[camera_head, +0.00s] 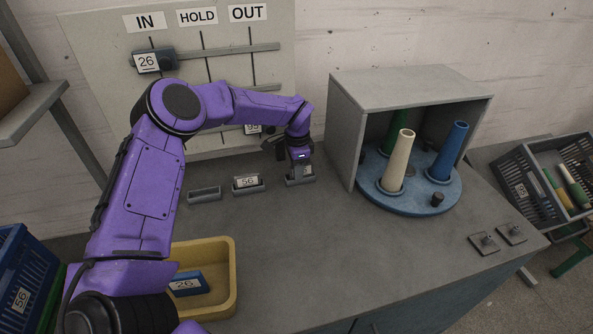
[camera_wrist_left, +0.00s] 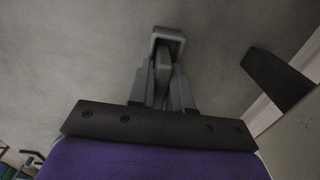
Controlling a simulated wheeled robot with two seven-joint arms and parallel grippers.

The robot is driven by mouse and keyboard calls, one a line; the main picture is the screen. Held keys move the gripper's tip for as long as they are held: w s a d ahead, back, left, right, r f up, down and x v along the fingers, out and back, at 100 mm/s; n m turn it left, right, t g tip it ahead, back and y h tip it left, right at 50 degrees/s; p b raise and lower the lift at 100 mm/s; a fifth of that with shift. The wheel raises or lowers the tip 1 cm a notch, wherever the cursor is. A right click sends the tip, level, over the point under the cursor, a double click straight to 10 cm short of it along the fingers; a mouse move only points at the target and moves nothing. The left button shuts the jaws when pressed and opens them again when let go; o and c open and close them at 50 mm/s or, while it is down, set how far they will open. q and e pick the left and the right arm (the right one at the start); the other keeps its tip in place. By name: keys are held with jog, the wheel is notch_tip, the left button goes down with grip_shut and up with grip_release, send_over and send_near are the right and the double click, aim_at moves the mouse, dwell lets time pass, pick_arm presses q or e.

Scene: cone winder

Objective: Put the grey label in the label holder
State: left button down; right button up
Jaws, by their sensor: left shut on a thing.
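My left gripper (camera_head: 300,172) points down at the rightmost of the small grey label holders (camera_head: 300,181) on the worktop, beside the cabinet. Its jaws are shut on a thin grey piece, which I take to be the grey label (camera_wrist_left: 161,88). In the left wrist view, the left gripper (camera_wrist_left: 163,78) has the piece between its fingers, with the grey holder (camera_wrist_left: 168,36) just past the tips. The fingers hide most of the label, and I cannot tell how far it sits in the holder. My right gripper is not in view.
An empty holder (camera_head: 204,194) and one with a label "56" (camera_head: 247,182) stand to the left. A yellow tray (camera_head: 232,275) holds a blue label "26" (camera_head: 187,284). A grey cabinet (camera_head: 343,140) with cones on a blue turntable (camera_head: 408,202) stands right.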

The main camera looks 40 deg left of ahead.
pick_arm(q)
jog(key=c, duration=1.4)
grip_release()
jog(key=shift+s+f, duration=0.2)
jog(key=shift+f, duration=0.2)
jog(key=o, duration=0.3)
jog(key=shift+f, duration=0.1)
jog(key=shift+o, duration=0.2)
jog(key=shift+a+f, duration=0.1)
jog(key=shift+r+p, duration=0.6)
jog(key=shift+p, duration=0.25)
jog(key=shift+w+r, duration=0.2)
jog(key=shift+r, duration=0.1)
notch_tip(320, 180, up, 11)
jog(key=b, duration=0.2)
jog(key=shift+f+b, duration=0.2)
jog(key=shift+b, duration=0.1)
jog(key=shift+w+r, duration=0.1)
jog(key=shift+r, duration=0.5)
